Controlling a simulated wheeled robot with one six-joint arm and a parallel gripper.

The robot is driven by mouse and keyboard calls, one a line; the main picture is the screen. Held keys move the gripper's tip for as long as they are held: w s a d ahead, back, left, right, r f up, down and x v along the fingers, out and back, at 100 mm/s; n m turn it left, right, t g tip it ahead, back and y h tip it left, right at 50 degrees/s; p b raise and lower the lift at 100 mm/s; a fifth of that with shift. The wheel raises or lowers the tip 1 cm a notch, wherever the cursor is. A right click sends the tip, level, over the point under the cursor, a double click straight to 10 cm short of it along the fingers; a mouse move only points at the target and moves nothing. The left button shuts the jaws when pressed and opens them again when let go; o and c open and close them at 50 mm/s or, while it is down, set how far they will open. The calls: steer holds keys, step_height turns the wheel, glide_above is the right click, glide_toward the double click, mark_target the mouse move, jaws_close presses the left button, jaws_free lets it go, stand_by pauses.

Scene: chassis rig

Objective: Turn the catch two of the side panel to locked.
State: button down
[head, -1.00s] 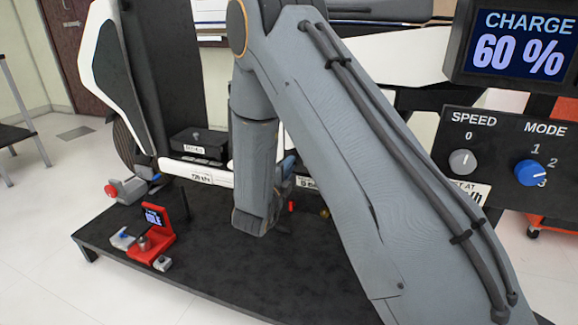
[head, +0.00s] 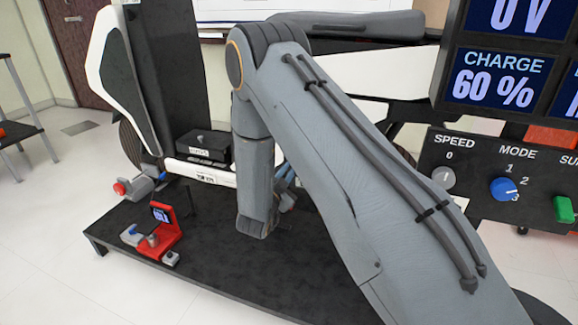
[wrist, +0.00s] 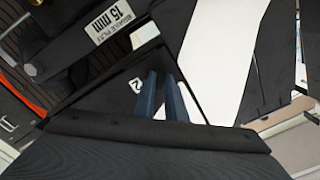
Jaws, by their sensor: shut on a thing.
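In the wrist view the two blue-grey fingers of my gripper (wrist: 160,78) stand close together, reaching toward a dark panel face (wrist: 108,99). A small white label marked 2 (wrist: 137,84) sits on that face, just left of the fingers. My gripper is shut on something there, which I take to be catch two. The catch itself is hidden by the fingers, so its position cannot be read. In the head view my arm hides most of the work spot, and only a bit of blue-grey shows beside it.
A red stand with a small screen (head: 165,237) and a black box (head: 203,146) are left of my arm. A control panel with a blue mode knob (head: 504,189) stands at the right. The wrist view shows a 15 mm label (wrist: 111,27).

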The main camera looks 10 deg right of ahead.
steer(key=n+p, duration=0.2)
steer(key=n, duration=0.2)
steer(key=shift+n+p, duration=1.05)
steer(key=shift+n, duration=1.05)
steer(key=c, duration=1.8)
jaws_free()
steer(key=p+v, duration=0.1)
steer(key=v, duration=0.7)
steer(key=shift+w, duration=0.15)
